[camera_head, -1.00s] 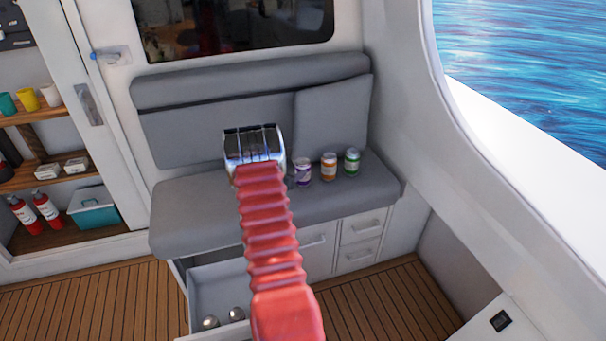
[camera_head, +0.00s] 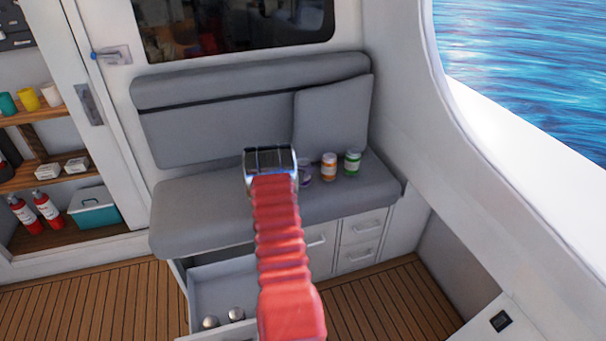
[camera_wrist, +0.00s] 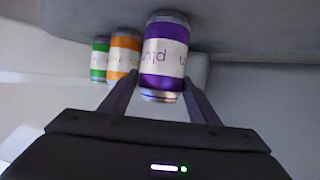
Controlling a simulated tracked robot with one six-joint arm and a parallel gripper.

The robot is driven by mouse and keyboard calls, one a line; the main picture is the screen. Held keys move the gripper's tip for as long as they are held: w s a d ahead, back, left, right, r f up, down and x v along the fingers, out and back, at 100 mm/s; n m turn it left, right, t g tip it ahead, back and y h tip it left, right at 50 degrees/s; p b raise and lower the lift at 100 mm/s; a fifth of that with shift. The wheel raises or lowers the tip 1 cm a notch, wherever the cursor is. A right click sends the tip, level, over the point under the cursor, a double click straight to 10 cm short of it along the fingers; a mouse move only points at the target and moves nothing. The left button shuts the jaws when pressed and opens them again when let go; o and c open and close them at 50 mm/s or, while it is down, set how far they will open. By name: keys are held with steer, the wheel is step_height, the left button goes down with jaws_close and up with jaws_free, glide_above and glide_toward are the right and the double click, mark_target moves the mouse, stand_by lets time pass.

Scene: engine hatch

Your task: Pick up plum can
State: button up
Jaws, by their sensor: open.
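The plum can is purple with a white label. In the wrist view the plum can (camera_wrist: 165,55) hangs upside down in the picture, between or just beyond the tips of my gripper (camera_wrist: 160,88). The fingers stand apart on either side of it; I cannot tell whether either touches it. In the head view my gripper (camera_head: 270,160) is over the grey seat and hides most of the plum can (camera_head: 305,175), whose right edge shows.
An orange can (camera_head: 329,167) and a green can (camera_head: 352,162) stand in a row right of the plum can on the seat cushion (camera_head: 200,215). The backrest (camera_head: 215,135) rises behind. An open drawer (camera_head: 225,290) sticks out below the seat.

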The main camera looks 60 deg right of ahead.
steer(key=shift+d+f, duration=0.1)
steer(key=shift+d, duration=0.1)
steer(key=shift+x, duration=2.5)
steer(key=shift+w+f, duration=0.1)
steer(key=shift+f, duration=0.05)
steer(key=c, duration=1)
step_height(320, 180, up, 10)
